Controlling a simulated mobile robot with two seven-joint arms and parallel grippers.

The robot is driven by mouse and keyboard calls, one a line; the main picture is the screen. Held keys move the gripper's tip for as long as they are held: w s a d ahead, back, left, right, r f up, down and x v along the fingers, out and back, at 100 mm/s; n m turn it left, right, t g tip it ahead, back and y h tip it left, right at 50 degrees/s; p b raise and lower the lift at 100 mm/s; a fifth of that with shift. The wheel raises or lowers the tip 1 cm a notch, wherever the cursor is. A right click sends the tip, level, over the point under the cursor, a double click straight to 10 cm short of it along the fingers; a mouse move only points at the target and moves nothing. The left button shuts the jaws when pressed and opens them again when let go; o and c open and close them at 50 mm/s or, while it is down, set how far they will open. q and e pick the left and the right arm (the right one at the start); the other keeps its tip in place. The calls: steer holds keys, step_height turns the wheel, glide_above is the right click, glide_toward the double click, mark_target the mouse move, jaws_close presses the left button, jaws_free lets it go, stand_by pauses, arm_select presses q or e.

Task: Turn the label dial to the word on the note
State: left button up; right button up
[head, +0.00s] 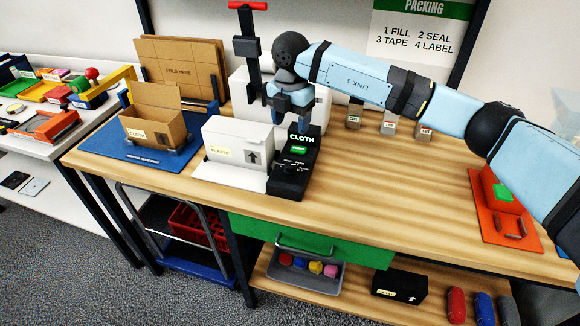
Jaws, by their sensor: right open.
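The black label device (305,182) stands on the wooden table, with green-lit text reading CLOTH (302,139) and a smaller green patch below it. The dark dial (287,168) seems to be on its lower front; its pointer is too small to read. My right gripper (291,120) is open and empty, pointing down above the back of the device, apart from the dial. My left gripper is not in view.
An open cardboard box (168,131) with a yellow tag, seemingly CLOTH, stands on a blue mat (100,143) at left. A black upright post (251,50) rises behind the white box. Small tagged blocks (389,124) stand at the back. The table's right middle is clear.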

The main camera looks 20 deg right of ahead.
mark_target(291, 165)
step_height(291, 165, down, 14)
steer(key=shift+r, duration=0.2)
steer(key=shift+c, duration=0.2)
steer(key=c, duration=0.9)
